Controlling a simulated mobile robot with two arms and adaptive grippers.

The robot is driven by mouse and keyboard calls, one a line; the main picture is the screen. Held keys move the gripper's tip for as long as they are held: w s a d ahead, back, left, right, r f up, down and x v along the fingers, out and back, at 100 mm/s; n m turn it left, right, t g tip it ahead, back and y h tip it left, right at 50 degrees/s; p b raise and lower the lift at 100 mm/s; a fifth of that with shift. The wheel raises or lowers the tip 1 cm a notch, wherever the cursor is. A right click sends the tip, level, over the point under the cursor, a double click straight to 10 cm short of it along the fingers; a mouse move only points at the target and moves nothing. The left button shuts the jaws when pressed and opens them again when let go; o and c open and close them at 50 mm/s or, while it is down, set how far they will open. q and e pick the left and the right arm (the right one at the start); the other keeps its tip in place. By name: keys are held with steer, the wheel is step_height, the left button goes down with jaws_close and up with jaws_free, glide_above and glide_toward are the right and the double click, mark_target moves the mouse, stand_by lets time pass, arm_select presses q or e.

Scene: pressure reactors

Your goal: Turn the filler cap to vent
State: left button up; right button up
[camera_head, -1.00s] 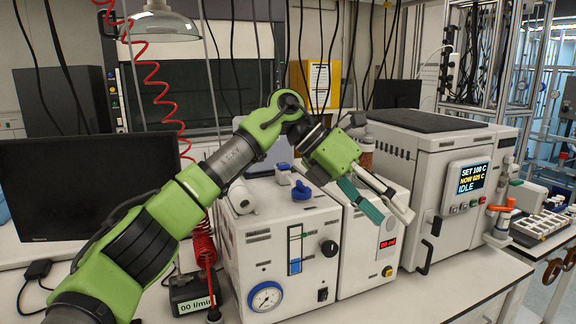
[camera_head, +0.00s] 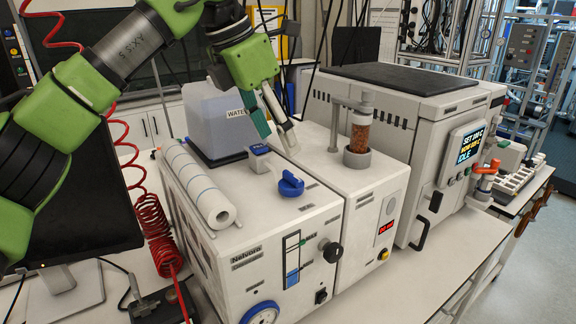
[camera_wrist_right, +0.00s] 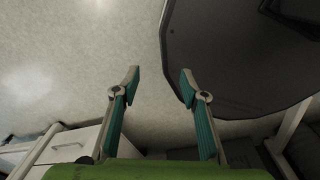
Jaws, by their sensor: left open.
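The blue filler cap (camera_head: 290,184) sits on top of the white unit (camera_head: 240,222) with the level gauge and has a raised grip. My left gripper (camera_head: 276,141) is open and empty. In the head view its fingers point down, and their tips appear just above the cap, apart from it. How far behind or above the cap they are is hard to judge. Any markings around the cap are too small to read. My right gripper (camera_wrist_right: 160,84) shows only in the right wrist view, with its fingers apart and nothing between them.
A paper roll (camera_head: 200,185) lies on the unit's left side, near a small blue-topped fitting (camera_head: 260,153). A water container (camera_head: 218,115) stands behind. A jar of brown granules (camera_head: 361,132) stands to the right, beside the oven-like reactor (camera_head: 425,135). A red coiled hose (camera_head: 155,225) hangs left.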

mark_target(292, 174)
arm_select(q)
steer(key=p+x, duration=0.1)
steer(key=x, duration=0.7)
steer(key=shift+w+a+p, duration=0.15)
steer(key=shift+p, duration=0.15)
steer(key=shift+w+d+f, duration=0.1)
steer(key=shift+d+f, duration=0.1)
steer(key=shift+f, duration=0.45)
steer(key=c, duration=1.1)
arm_select(e)
steer(key=shift+w+a+r, duration=0.25)
steer(key=shift+w+r, duration=0.15)
steer(key=shift+r, duration=0.1)
steer(key=shift+w+a+r, duration=0.2)
steer(key=shift+w+r, duration=0.15)
steer(key=shift+r, duration=0.15)
